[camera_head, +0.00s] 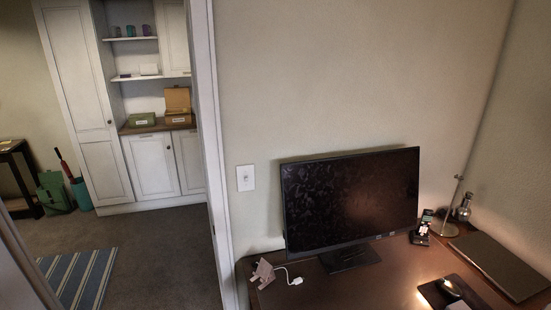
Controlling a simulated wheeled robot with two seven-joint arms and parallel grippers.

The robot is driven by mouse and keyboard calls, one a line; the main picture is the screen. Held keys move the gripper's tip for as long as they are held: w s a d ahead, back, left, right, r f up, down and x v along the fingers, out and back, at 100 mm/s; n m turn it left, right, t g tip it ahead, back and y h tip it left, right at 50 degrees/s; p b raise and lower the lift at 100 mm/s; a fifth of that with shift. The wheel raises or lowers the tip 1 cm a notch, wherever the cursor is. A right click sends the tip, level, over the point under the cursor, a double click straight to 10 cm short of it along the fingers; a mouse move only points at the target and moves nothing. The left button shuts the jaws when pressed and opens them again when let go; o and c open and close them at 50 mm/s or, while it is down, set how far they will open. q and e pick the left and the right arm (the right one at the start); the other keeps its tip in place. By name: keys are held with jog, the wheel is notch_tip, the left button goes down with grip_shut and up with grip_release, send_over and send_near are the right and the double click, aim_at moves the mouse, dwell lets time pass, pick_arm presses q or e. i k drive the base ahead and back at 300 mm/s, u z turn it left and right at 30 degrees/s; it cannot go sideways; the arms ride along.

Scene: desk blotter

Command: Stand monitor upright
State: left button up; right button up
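The monitor (352,196) is a wide black screen on a dark stand (349,259) at the back of the brown desk (355,289), near the wall. It stands on its base, and in this tilted view its top edge slopes up to the right. Its screen faces toward me. Neither of my grippers shows in the head view.
A pinkish holder (262,273) and a white cable plug (297,281) lie left of the stand. A doorway opens left.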

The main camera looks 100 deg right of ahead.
aim_at(329, 204)
jog(key=i, duration=0.2)
jog(key=z, duration=1.95)
jog(key=i, duration=2)
jog(key=z, duration=1.7)
